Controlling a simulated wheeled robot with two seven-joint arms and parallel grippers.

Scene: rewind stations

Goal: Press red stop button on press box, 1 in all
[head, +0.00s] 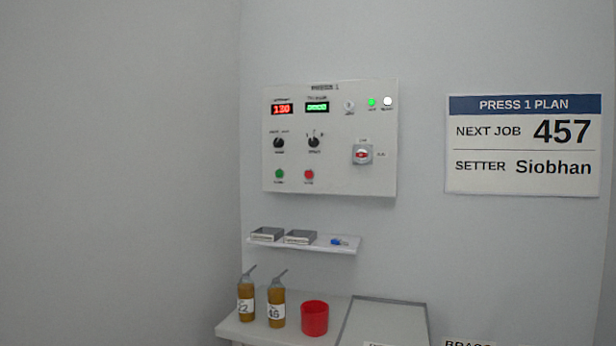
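The press box (330,185) is a pale panel on the back wall, left of the plan sign. The red stop button (309,174) is low on its face, to the right of a green button (279,174). Neither of my grippers is in view.
A bench (240,328) below holds two brown bottles (277,302) and a red cup (314,318). The plan sign (522,145) hangs at right. The space before the panel looks clear.

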